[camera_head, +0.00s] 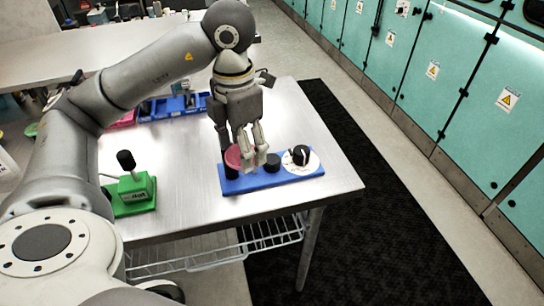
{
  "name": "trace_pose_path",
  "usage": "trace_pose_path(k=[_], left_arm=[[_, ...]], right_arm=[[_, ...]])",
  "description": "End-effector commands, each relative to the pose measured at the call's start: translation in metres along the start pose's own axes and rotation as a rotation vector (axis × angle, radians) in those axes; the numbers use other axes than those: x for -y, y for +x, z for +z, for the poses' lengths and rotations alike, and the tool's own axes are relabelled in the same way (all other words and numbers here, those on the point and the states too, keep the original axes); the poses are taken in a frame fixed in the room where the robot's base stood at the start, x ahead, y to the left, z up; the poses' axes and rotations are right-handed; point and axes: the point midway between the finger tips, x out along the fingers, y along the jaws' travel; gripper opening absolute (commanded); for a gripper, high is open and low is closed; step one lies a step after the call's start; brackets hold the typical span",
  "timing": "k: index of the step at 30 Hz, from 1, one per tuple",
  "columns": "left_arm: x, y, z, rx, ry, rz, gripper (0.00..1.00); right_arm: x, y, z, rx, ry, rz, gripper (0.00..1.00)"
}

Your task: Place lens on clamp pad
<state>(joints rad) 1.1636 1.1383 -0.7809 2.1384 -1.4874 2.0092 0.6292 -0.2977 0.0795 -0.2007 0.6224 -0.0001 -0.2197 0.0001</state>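A pinkish-red round disc, which I take as the lens (233,157), is at the fingertips of my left gripper (250,163). The fingers appear closed on its right side and cover part of it. The disc is over the left end of a blue base plate (258,182), above a dark upright cylinder (231,173). I cannot tell whether they touch. A shorter black round post (272,161) stands on the base just right of the fingertips. Which part is the clamp pad is not clear. My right gripper is not in view.
A white dial with a black knob (300,158) is at the base's right end. A green device with a black knob (132,187) stands on the left of the metal table (185,215). Blue bins (176,107) and a pink tray (124,118) are at the back. The front middle is clear.

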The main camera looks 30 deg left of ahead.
Motion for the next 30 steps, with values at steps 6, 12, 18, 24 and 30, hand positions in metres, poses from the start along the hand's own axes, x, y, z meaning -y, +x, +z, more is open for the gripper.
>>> trace_pose_path(k=[6, 12, 18, 24, 30], left_arm=[[-0.018, 0.018, 0.036, -0.005, -0.014, -0.005, 0.45], [-0.04, 0.039, 0.079, -0.005, -0.011, -0.006, 0.45], [-0.055, 0.075, 0.105, -0.005, -0.01, -0.002, 0.45], [-0.061, 0.092, 0.117, -0.003, -0.009, -0.001, 0.45], [-0.064, 0.113, 0.12, -0.007, -0.009, -0.001, 0.45]], right_arm=[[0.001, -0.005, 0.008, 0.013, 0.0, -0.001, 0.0], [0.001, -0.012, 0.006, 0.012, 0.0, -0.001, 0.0], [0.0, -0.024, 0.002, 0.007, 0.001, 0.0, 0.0], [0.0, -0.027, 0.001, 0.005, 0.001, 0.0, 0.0], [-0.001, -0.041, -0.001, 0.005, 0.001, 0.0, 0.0]])
